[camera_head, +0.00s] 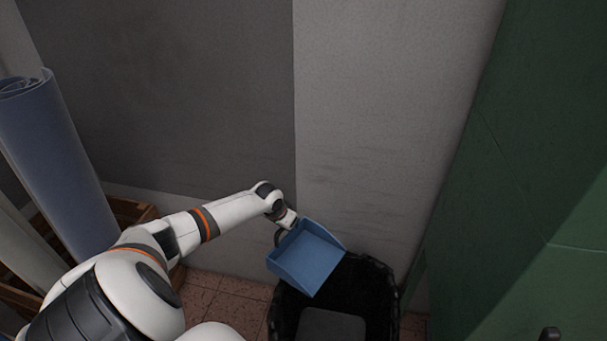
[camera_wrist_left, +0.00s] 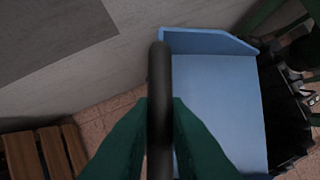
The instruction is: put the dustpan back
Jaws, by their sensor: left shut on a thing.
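The blue dustpan (camera_head: 309,258) is held above the left part of the black bin, tilted with its pan toward the lower right. In the left wrist view the blue pan (camera_wrist_left: 215,100) lies beyond a dark handle (camera_wrist_left: 160,75). My left gripper (camera_head: 287,223) is shut on that handle, with one green finger on each side of it in the wrist view (camera_wrist_left: 160,120). My right gripper is not in view.
The black bin (camera_head: 385,300) stands on the tiled floor (camera_head: 222,301) against the grey wall. A wooden crate (camera_head: 125,209) with blue rolls (camera_head: 60,160) is at the left. A green surface (camera_head: 530,170) closes off the right side.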

